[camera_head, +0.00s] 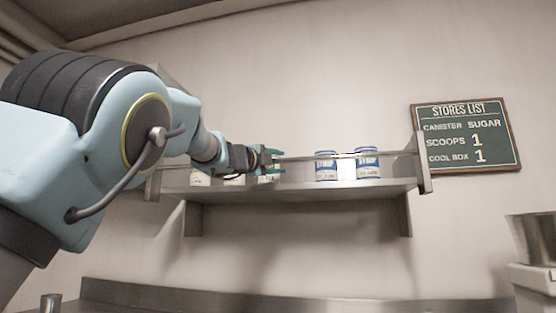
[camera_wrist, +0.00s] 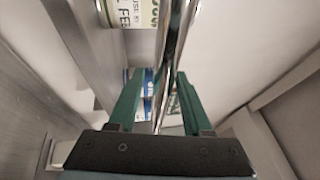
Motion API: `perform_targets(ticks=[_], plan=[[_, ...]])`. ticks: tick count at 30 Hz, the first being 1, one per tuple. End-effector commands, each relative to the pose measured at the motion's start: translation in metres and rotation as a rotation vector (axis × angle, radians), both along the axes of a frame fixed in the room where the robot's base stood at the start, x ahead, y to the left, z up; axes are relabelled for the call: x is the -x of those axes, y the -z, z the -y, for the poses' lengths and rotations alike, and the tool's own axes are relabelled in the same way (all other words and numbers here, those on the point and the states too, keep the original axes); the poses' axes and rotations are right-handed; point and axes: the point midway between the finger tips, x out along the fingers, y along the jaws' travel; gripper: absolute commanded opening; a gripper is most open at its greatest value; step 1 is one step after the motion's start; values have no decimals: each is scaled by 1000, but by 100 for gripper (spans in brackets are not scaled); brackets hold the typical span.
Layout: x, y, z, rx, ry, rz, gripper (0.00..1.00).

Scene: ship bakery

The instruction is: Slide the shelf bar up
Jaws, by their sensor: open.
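The shelf bar (camera_head: 310,157) is a thin metal rail running along the front of the wall shelf, a little above its board. In the wrist view the shiny bar (camera_wrist: 182,32) runs down the picture and passes between my fingers. My gripper (camera_head: 274,160) has green fingers and is at the bar, left of the blue-labelled cans. In the wrist view my gripper (camera_wrist: 160,85) is open, with a finger on each side of the bar. I cannot tell whether either finger touches it. My arm hides the bar's left part.
The metal shelf (camera_head: 300,190) holds two blue-and-white cans (camera_head: 326,166) and several pale containers (camera_head: 201,178) behind my arm. An upright end bracket (camera_head: 422,163) closes the right side. A chalkboard (camera_head: 466,136) hangs to the right. A steel counter (camera_head: 250,298) runs below, with clear space between.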

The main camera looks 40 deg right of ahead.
Motion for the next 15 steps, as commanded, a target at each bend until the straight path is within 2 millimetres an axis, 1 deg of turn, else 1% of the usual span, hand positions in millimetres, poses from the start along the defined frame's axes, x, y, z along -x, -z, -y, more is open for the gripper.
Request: perform_targets(ticks=[8, 15], plan=[[0, 0, 1, 1, 0, 0, 50], [0, 0, 1, 0, 0, 0, 22]])
